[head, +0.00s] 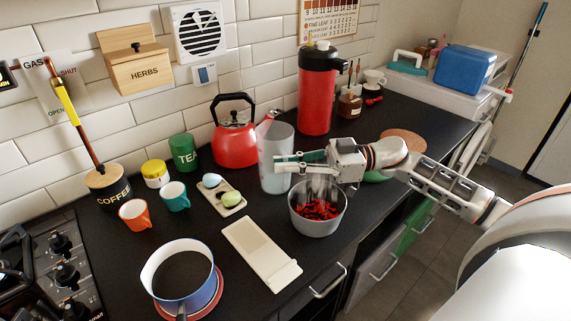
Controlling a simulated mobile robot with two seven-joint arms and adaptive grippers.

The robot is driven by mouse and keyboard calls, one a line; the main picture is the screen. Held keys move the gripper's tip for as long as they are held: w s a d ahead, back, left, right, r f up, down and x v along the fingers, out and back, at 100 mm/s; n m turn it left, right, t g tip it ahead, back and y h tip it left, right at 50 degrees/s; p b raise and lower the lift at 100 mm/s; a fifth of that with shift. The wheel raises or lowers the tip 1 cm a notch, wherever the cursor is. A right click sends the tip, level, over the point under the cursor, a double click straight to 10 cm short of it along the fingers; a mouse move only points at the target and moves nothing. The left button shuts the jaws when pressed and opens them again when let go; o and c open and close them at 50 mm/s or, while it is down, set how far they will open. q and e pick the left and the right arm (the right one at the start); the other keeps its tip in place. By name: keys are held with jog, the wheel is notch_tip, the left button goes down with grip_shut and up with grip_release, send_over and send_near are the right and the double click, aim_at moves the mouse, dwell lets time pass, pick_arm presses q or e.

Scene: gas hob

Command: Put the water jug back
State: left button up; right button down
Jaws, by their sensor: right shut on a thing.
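The water jug (277,142) is a tall, pale, translucent vessel. It is upright on or just above the dark worktop, to the right of the red kettle; I cannot tell whether its base touches. My right gripper (287,163) reaches in from the right and is shut on the jug at about mid-height. Its fingers hide part of the jug's side. My left gripper is not in view.
A grey pot of red pieces (319,224) stands below my right gripper. The red kettle (235,145) is left of the jug, and a red flask (316,95) stands behind. A cream tray (261,253) and a blue saucepan (180,277) are in front.

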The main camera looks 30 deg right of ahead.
jog(key=shift+r, duration=0.1)
jog(key=c, duration=2.2)
grip_release()
jog(key=shift+f, duration=0.2)
jog(key=shift+r, duration=0.1)
jog(key=v, duration=1.2)
jog(key=shift+p, duration=0.4)
jog(key=shift+s, duration=0.1)
